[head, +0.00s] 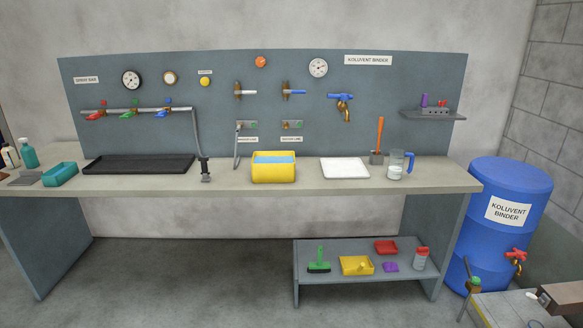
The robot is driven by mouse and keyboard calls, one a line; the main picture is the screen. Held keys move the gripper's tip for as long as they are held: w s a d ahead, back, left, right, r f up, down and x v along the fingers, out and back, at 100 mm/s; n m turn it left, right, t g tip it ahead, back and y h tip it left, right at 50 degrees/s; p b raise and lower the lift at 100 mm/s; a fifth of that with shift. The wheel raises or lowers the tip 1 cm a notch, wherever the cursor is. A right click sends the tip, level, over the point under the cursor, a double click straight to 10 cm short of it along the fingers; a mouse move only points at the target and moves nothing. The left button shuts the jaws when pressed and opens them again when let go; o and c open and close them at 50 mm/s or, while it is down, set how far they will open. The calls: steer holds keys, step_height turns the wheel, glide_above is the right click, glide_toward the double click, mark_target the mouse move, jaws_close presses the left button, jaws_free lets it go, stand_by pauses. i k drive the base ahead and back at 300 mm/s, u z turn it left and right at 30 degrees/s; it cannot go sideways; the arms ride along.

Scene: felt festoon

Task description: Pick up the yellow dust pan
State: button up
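The yellow dust pan (357,265) lies on the low grey shelf (330,290) under the bench. It looks like a shallow yellow tray with a short raised part on its front half. A green brush with dark bristles (319,261) stands to its left. A small purple object (390,267) lies close to its right, and a red dust pan or tray (386,247) lies behind it to the right. The dust pan looks unobstructed from the front.
The bench (310,190) overhangs the shelf and carries a yellow basin (273,168), trays and a jug (398,165). A red-capped container (421,258) stands at the shelf's right end. A blue barrel (507,220) stands right. The floor left of the shelf is clear.

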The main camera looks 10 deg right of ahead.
mark_target(351, 265)
steer(key=u, duration=0.3)
steer(key=i, duration=0.85)
steer(key=u, duration=0.25)
